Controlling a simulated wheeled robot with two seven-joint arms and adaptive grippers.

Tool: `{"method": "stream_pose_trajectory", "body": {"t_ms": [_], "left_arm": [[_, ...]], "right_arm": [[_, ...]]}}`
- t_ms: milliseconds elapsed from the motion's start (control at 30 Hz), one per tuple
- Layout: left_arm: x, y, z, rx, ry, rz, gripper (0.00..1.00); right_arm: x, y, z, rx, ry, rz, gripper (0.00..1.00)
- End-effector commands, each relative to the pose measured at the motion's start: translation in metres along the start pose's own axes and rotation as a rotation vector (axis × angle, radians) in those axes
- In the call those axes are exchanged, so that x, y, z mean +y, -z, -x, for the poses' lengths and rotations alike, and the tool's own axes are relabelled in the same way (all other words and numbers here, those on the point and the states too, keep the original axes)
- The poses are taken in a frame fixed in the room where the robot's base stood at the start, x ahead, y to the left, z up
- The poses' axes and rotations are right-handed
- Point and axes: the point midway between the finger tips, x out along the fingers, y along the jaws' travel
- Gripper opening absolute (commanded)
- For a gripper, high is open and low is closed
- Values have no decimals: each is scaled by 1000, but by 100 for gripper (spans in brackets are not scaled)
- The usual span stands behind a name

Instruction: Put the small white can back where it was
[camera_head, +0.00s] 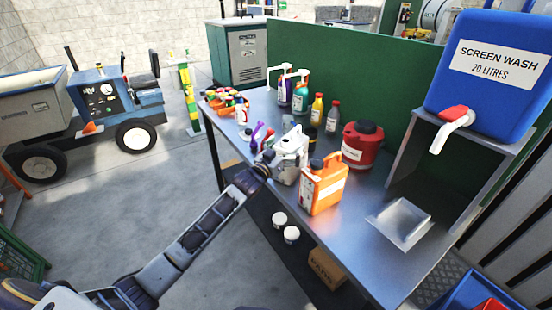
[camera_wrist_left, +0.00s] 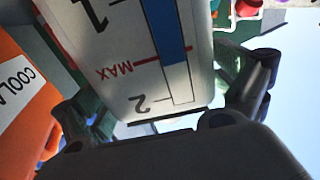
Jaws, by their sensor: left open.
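A small white can (camera_head: 291,145) stands on the grey metal bench, next to an orange coolant can (camera_head: 325,188). In the left wrist view the white can (camera_wrist_left: 185,75) fills the middle, with a blue level strip, a red MAX line and the numbers 1 and 2. My left gripper (camera_head: 268,160) is at the can's near side. In the left wrist view the gripper (camera_wrist_left: 170,92) is open, with one finger on each side of the can. Whether the fingers touch it is unclear. The coolant can (camera_wrist_left: 25,95) is close beside the left finger. My right gripper is not in view.
A red can (camera_head: 362,147) stands behind on the bench (camera_head: 360,240). Several bottles and a tray of small colourful items (camera_head: 225,102) are farther back. A shallow metal tray (camera_head: 400,220) lies at right below a blue screen-wash tank (camera_head: 490,80). White tins (camera_head: 291,234) stand below the bench top.

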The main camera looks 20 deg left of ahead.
Motion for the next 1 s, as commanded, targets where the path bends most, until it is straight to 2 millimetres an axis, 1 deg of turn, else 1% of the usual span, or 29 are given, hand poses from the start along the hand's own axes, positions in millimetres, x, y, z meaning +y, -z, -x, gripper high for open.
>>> {"method": "stream_pose_trajectory", "body": {"t_ms": [100,267,433,700,1000], "left_arm": [[0,-2,5,-2,0,0,97],[0,-2,15,-2,0,1,97],[0,-2,29,-2,0,0,97],[0,-2,51,-2,0,1,97],[0,-2,76,-2,0,1,97]], "right_arm": [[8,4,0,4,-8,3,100],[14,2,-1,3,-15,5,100],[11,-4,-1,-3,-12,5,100],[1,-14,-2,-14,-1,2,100],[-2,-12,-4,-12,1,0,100]]}}
